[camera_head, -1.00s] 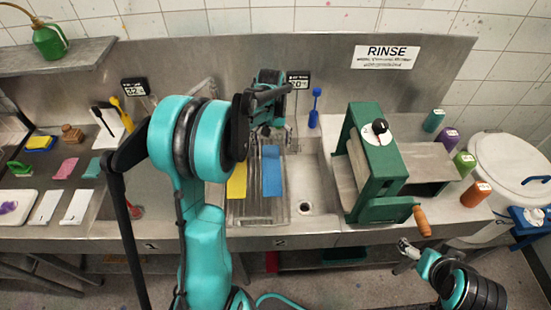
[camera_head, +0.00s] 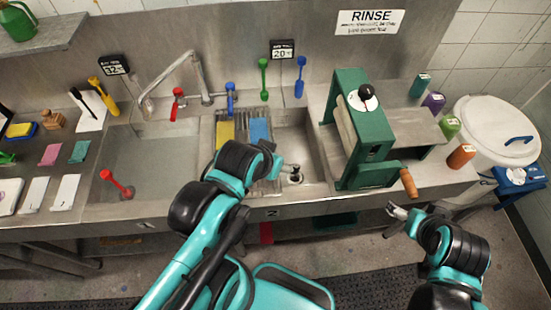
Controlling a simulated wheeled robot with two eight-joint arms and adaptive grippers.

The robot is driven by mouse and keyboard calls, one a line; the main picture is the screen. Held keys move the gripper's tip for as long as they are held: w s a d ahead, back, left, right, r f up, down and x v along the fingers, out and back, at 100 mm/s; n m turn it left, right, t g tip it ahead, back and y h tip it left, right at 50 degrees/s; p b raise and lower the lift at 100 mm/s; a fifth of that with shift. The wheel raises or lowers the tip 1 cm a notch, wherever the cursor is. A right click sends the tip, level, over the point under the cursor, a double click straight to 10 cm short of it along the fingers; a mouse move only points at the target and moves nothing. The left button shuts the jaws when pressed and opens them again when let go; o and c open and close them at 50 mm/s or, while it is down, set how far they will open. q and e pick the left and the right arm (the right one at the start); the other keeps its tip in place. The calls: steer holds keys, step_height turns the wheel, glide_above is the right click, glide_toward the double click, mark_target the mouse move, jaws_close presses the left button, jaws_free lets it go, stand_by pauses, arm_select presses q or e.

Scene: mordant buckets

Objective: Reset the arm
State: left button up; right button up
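My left arm, teal and black, rises from the bottom and reaches over the front edge of the sinks. Its end, with the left gripper (camera_head: 272,160), is over the front of the second basin. The fingers are largely hidden by the wrist, so their opening does not show. My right gripper (camera_head: 398,211) is low at the right, in front of the counter and below the orange crank handle. Its pale fingertips are small; I cannot tell whether they are parted. A yellow strip (camera_head: 225,132) and a blue strip (camera_head: 260,131) lie on the ridged drainer behind my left wrist.
The green mangle (camera_head: 362,130) with its crank (camera_head: 408,183) stands right of the basin. A tap (camera_head: 170,75) rises behind the left basin (camera_head: 145,165). Coloured bottles (camera_head: 461,156) line the right edge near a white bin (camera_head: 500,125). The floor in front holds a dark mat.

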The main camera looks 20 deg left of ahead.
step_height(320, 180, down, 12)
steer(key=b, duration=1.2)
